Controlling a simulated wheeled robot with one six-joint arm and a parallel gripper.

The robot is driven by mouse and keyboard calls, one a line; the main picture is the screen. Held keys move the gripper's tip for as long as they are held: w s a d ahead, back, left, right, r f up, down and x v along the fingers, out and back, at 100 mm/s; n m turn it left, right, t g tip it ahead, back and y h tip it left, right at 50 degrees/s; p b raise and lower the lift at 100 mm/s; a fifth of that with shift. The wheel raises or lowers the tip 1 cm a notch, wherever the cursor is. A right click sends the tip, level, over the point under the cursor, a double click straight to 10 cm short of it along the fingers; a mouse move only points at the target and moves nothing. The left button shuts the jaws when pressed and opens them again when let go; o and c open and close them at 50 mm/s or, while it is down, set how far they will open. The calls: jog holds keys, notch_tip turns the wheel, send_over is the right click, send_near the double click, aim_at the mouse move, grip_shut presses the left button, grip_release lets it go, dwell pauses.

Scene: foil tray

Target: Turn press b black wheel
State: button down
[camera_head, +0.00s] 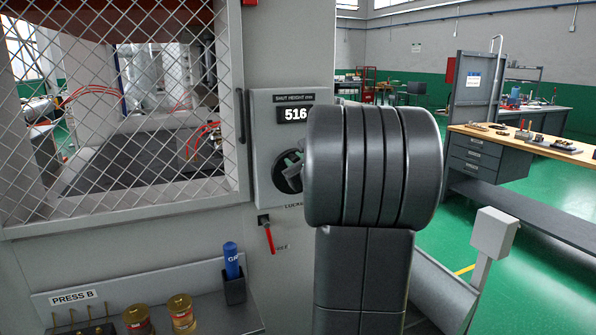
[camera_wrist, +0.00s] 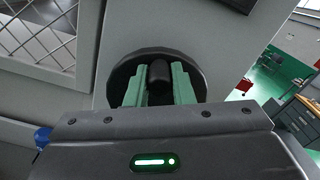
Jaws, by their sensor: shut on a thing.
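The black wheel (camera_head: 287,171) sits on the grey panel below a display reading 516, marked SHUT HEIGHT. It is partly hidden behind my arm in the head view. In the wrist view the black wheel (camera_wrist: 122,72) is a dark disc with a black handle piece in its middle. My gripper (camera_wrist: 158,84) has its two green fingers on either side of that black piece and is shut on it. My dark arm covers the right part of the panel in the head view.
A red-handled lever (camera_head: 268,237) hangs below the panel. A mesh guard (camera_head: 120,120) is at left. A shelf marked PRESS B holds brass-coloured cans (camera_head: 181,312) and a blue tube (camera_head: 232,262) in a holder. A workbench (camera_head: 530,148) stands at right over open green floor.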

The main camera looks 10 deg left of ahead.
dwell(0.3)
jog(key=c, duration=1.3)
grip_release()
jog(key=shift+o, duration=0.2)
jog(key=shift+s, duration=0.15)
jog(key=b+v, duration=0.1)
jog(key=v, duration=1.2)
jog(key=shift+s+d, duration=0.2)
jog(key=shift+s, duration=0.1)
jog(key=shift+w+a, duration=0.1)
jog(key=p+x, duration=0.1)
jog(key=x, duration=1.2)
jog(key=shift+w+a, duration=0.2)
jog(key=shift+w, duration=0.1)
jog(key=shift+p, duration=0.3)
